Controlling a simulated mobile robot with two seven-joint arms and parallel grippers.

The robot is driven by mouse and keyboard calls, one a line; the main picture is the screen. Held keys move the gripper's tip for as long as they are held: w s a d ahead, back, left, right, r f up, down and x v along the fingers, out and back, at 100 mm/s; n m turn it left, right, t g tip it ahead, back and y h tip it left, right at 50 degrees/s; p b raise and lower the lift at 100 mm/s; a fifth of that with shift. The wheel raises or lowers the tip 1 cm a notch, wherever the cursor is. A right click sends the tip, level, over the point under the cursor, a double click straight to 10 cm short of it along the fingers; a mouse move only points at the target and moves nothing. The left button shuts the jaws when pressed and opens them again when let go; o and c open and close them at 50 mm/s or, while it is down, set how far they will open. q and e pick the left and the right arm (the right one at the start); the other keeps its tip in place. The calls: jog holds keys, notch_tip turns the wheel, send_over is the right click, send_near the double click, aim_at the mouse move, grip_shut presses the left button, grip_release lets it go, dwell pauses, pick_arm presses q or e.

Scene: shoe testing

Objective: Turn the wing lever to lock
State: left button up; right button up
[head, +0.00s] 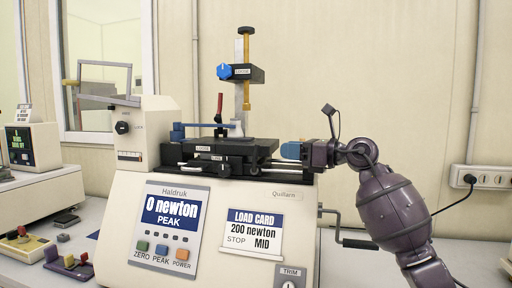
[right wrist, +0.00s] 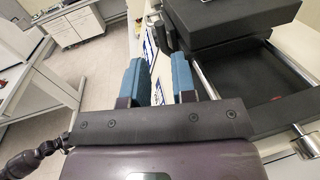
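A cream testing machine (head: 245,190) stands on the bench with a black bed on top. No part is clearly marked as the wing lever. A blue winged knob (head: 223,72) sits on the left of a black block on the upright post, beside a small label too small to read surely. A black knob (head: 122,127) is on the left housing, near a LOCK label. My right gripper (head: 291,150) is at the right end of the bed, below and right of the blue knob. In the right wrist view its blue fingers (right wrist: 158,82) are apart, with nothing between them. My left gripper is out of view.
A red-handled lever (head: 219,104) and a blue bar (head: 200,125) stand over the black bed (head: 215,155). A crank handle (head: 355,243) sticks out at the machine's right side. Another device (head: 32,146) stands at left. Air right of the post is clear.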

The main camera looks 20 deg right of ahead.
aim_at(257, 147)
jog(key=x, duration=0.9)
jog(key=shift+w+a+p, duration=0.15)
jog(key=shift+w+p, duration=0.05)
jog(key=shift+p, duration=0.2)
grip_shut()
